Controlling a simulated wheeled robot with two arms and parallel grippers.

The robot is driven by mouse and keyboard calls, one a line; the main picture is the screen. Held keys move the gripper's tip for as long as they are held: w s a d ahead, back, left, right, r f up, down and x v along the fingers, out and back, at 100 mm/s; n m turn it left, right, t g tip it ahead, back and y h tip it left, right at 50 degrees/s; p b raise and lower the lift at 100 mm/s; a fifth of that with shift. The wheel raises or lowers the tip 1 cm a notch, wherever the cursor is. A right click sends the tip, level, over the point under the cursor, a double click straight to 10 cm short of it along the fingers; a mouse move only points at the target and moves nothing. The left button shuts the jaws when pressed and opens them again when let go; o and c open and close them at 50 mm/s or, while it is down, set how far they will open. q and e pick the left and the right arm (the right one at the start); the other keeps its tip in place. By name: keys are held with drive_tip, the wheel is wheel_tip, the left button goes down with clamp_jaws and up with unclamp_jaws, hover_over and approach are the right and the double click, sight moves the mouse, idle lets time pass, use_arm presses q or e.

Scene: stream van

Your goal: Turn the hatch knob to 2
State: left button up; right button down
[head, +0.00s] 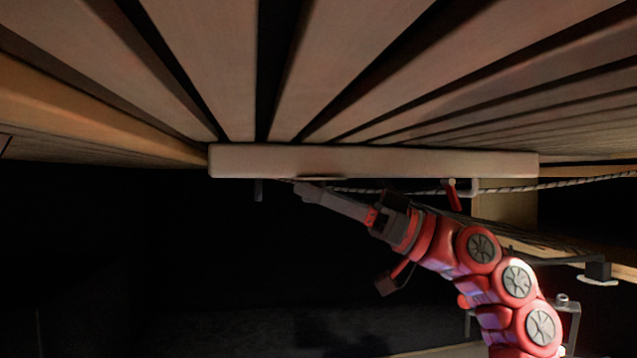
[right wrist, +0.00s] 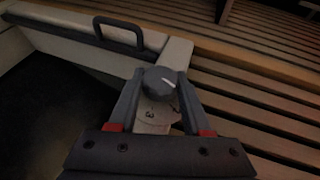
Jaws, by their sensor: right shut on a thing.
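The hatch knob (right wrist: 157,80) is dark grey and round, with a white pointer line on its face. In the right wrist view it sits between the fingers of my right gripper (head: 302,190), which is shut on it. The pointer slants toward the right side of the picture. A pale dial plate (right wrist: 150,127) shows below the knob with a figure 3 near its left side; another dark mark on its right is partly hidden by a finger. In the head view the knob cannot be made out at the fingertips, under the pale beam. My left gripper is not in view.
The pale beam (head: 370,161) runs across the ends of wooden slats overhead. A dark handle (right wrist: 120,34) is close to the knob. A cord (head: 590,181) and a red lever (head: 452,194) are near my right arm. The lower left is dark.

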idle(0.3)
drive_tip(key=shift+c, duration=1.7)
unclamp_jaws()
drive_tip(key=shift+f, duration=0.1)
drive_tip(key=shift+d+f+b, duration=0.2)
drive_tip(key=shift+d+b, duration=0.1)
drive_tip(key=shift+b, duration=0.05)
drive_tip(key=b+v, duration=0.8)
drive_tip(key=v, duration=0.8)
drive_tip(key=shift+d, duration=0.4)
drive_tip(key=shift+r, duration=0.15)
